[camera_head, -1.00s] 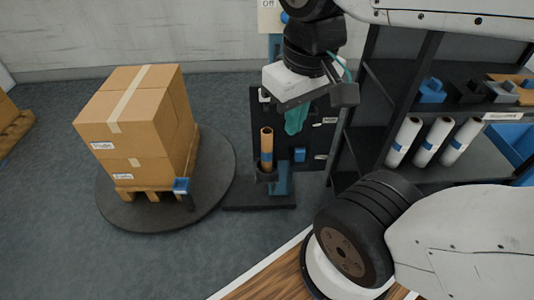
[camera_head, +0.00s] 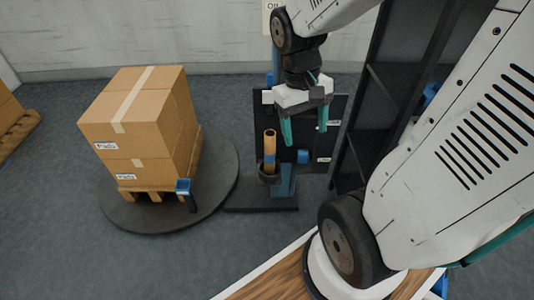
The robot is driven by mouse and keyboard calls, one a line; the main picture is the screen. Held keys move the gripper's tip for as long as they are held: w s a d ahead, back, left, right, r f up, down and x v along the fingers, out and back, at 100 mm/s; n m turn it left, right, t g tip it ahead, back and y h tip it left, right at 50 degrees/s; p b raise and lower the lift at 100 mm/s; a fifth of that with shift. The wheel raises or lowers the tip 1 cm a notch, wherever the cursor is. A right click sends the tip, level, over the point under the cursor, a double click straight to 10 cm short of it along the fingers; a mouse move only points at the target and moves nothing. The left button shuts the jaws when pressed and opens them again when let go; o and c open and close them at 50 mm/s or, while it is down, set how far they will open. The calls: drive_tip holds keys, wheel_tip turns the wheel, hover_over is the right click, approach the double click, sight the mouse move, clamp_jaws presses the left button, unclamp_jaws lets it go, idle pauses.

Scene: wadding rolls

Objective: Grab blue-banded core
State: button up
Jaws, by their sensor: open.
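The blue-banded core (camera_head: 269,143) is a tan cardboard tube, open at its top. It stands upright in a dark cup holder (camera_head: 268,179) on the black stand, and its blue band shows just above the cup. Its lower end is hidden in the cup. My gripper (camera_head: 304,128) hangs from above with its two teal fingers apart and nothing between them. In the picture, the gripper is just right of the core's top, and the core is not between the fingers. I cannot tell the depth gap between them.
Stacked cardboard boxes (camera_head: 143,115) sit on a pallet on a round dark turntable (camera_head: 123,213) at left. A blue block (camera_head: 303,157) is on the stand's panel (camera_head: 327,142). A dark shelf (camera_head: 350,168) stands close at right, partly behind my arm. Floor (camera_head: 60,220) is clear at left front.

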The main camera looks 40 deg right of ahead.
sight(274, 140)
drive_tip(key=w+d+f+n+t, duration=0.15)
drive_tip(key=w+d+f, duration=0.35)
drive_tip(key=f, duration=0.6)
drive_tip(key=w+d+f+t, duration=0.2)
drive_tip(key=w+d+f, duration=0.3)
drive_tip(key=f, duration=0.6)
drive_tip(key=w+d+f+n+t, duration=0.15)
drive_tip(key=w+d+f, duration=0.35)
drive_tip(key=f, duration=0.7)
drive_tip(key=w+f+t+y, duration=0.1)
drive_tip(key=w+f+t, duration=0.15)
drive_tip(key=t, duration=0.25)
drive_tip(key=w+r+t, duration=0.1)
drive_tip(key=w+r, duration=0.1)
drive_tip(key=w+a+r+n+t+y, duration=0.1)
drive_tip(key=w+r, duration=0.1)
drive_tip(key=w+a+r+t+y, duration=0.1)
drive_tip(key=w+r+t, duration=0.1)
drive_tip(key=shift+w, duration=0.3)
drive_tip(key=shift+w+a, duration=0.1)
drive_tip(key=shift+w, duration=0.2)
drive_tip(key=x, duration=0.7)
drive_tip(key=shift+w+r, duration=0.2)
drive_tip(key=shift+c, duration=0.3)
